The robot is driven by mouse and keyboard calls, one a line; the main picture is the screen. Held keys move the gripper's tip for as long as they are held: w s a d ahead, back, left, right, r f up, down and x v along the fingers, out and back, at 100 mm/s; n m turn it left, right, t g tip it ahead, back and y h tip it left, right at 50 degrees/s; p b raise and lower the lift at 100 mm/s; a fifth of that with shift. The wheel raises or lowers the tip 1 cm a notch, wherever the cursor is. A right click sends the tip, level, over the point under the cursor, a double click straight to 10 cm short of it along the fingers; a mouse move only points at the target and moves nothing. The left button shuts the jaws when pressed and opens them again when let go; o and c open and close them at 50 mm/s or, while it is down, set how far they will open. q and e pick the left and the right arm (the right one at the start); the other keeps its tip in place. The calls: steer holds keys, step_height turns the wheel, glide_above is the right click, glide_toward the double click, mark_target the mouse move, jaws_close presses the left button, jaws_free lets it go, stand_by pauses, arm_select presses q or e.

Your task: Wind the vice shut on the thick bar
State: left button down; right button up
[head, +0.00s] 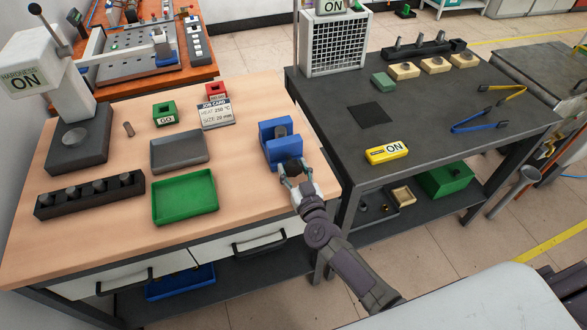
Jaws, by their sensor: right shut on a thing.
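The blue vice (270,156) stands near the right edge of the wooden bench. A short dark grey bar (281,131) stands upright between its jaws; whether both jaws touch it is too small to tell. My right gripper (292,174) is at the front of the vice, shut on its dark handle (291,166). The fingers hide part of the handle. My left gripper is not in view.
The wooden bench (100,222) also holds a green tray (184,197), a grey tray (179,152), a dark rack (90,196), a job card (215,112) and a hardness tester (77,140). A small loose cylinder (129,129) lies near the tester. The dark table (440,132) stands to the right.

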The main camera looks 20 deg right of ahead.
steer(key=m, duration=0.4)
steer(key=m+b, duration=0.1)
steer(key=m, duration=0.2)
steer(key=shift+a+m, duration=0.1)
steer(key=shift+m, duration=0.3)
steer(key=m, duration=0.3)
steer(key=shift+m+b, duration=0.3)
steer(key=shift+b, duration=0.05)
steer(key=m, duration=0.3)
steer(key=shift+m+b, duration=0.3)
steer(key=shift+b, duration=0.1)
steer(key=m, duration=0.3)
steer(key=shift+m+b, duration=0.3)
steer(key=shift+b, duration=0.1)
steer(key=m, duration=0.3)
steer(key=shift+r+m+b, duration=0.1)
steer(key=shift+m+b, duration=0.2)
steer(key=shift+b, duration=0.05)
steer(key=m, duration=0.3)
steer(key=shift+m, duration=0.3)
steer(key=shift+m+b, duration=0.3)
steer(key=shift+m, duration=1.6)
